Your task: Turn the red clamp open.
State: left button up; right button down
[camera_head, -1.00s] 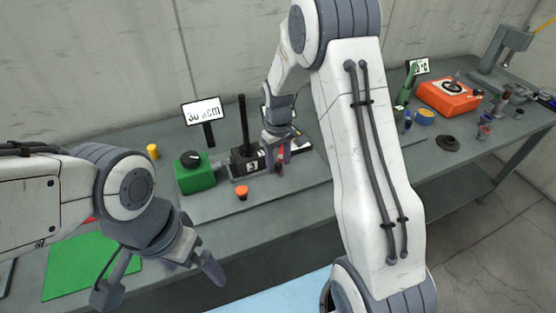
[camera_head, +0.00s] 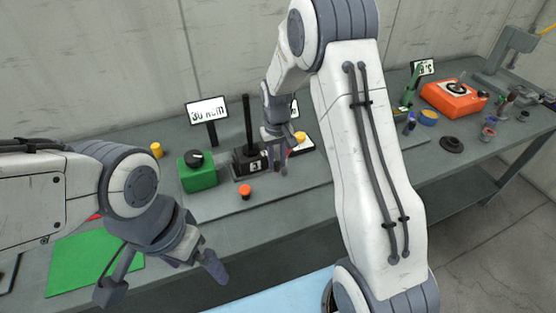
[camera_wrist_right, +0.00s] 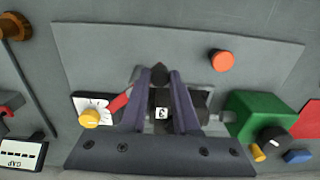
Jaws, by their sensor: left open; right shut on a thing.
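The red clamp (camera_wrist_right: 118,103) shows in the right wrist view as a short red bar beside the left-hand finger, near the jack. The black screw jack (camera_wrist_right: 161,113) has a white label and lies behind and between the fingers. In the head view the jack (camera_head: 245,163) has a tall black post. My right gripper (camera_head: 278,172) is low at the jack's right side. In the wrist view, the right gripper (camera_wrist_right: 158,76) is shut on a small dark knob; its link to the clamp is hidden. My left gripper (camera_head: 165,285) is open and empty at the front left.
A green box (camera_head: 197,172) with a black knob stands left of the jack, and an orange button (camera_head: 245,191) in front. A yellow knob (camera_wrist_right: 89,118) is on a dial plate beside the clamp. A display (camera_head: 208,111) stands behind. The grey plate's front is mostly clear.

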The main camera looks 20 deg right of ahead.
jog(key=c, duration=0.7)
grip_release()
jog(key=shift+o, duration=0.2)
notch_tip(320, 180, up, 10)
jog(key=b, duration=0.2)
jog(key=shift+r, duration=0.25)
